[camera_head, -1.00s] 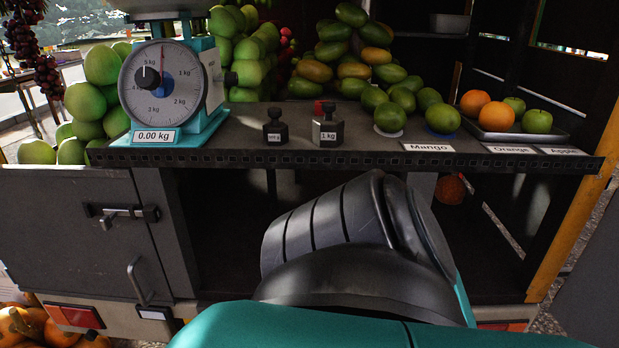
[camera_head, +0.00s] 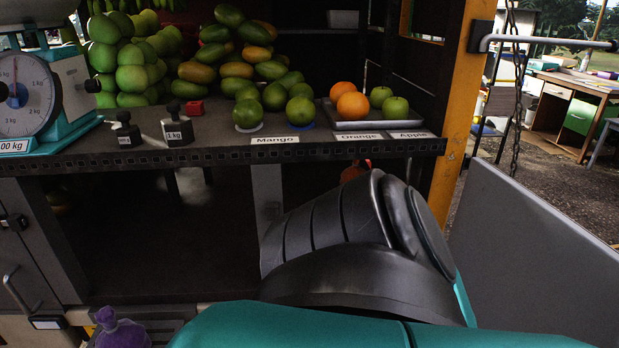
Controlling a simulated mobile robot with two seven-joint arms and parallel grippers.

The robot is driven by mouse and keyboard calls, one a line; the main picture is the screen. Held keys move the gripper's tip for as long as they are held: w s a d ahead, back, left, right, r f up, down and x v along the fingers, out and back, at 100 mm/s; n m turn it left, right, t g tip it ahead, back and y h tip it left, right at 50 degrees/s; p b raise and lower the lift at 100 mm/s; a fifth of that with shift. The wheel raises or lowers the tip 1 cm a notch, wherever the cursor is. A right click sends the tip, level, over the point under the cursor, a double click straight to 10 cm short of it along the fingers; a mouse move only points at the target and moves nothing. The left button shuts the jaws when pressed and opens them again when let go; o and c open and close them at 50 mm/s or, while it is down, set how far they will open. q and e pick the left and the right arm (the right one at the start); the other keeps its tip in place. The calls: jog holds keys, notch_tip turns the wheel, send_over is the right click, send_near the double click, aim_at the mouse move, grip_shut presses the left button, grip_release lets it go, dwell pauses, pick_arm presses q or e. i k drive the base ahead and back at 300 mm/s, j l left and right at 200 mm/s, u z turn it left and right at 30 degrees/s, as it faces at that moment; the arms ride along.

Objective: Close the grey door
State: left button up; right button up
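A plain grey door panel (camera_head: 535,262) stands swung open at the right, beyond the yellow post, with its lower part cut off by the picture edge. Beside it, the dark compartment (camera_head: 150,250) under the counter is open at the front. A second grey door (camera_head: 25,270) with a latch and handle is at the lower left, partly out of view, and looks shut. My teal and black arm fills the lower middle and hides part of the compartment. Neither gripper shows.
The counter (camera_head: 225,152) carries a scale (camera_head: 45,95), two weights, mangoes and a tray (camera_head: 365,118) of oranges and green apples. A yellow post (camera_head: 460,120) and a hanging chain (camera_head: 518,90) stand at the right. A purple object (camera_head: 122,328) is at the lower left.

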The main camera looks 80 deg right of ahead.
aim_at(524, 265)
jog(key=k+j+u, duration=0.15)
jog(key=k, duration=0.7)
jog(key=k+u, duration=0.35)
jog(key=k, duration=0.45)
jog(key=k+z, duration=0.15)
jog(key=k, duration=0.25)
jog(key=k+l+z, duration=0.15)
jog(key=k, duration=0.25)
jog(key=k+z, duration=0.1)
jog(key=z, duration=1.6)
jog(key=k+l, duration=0.1)
jog(key=l, duration=0.3)
jog(key=k+l, duration=0.1)
jog(key=l, duration=1.05)
jog(key=z, duration=0.05)
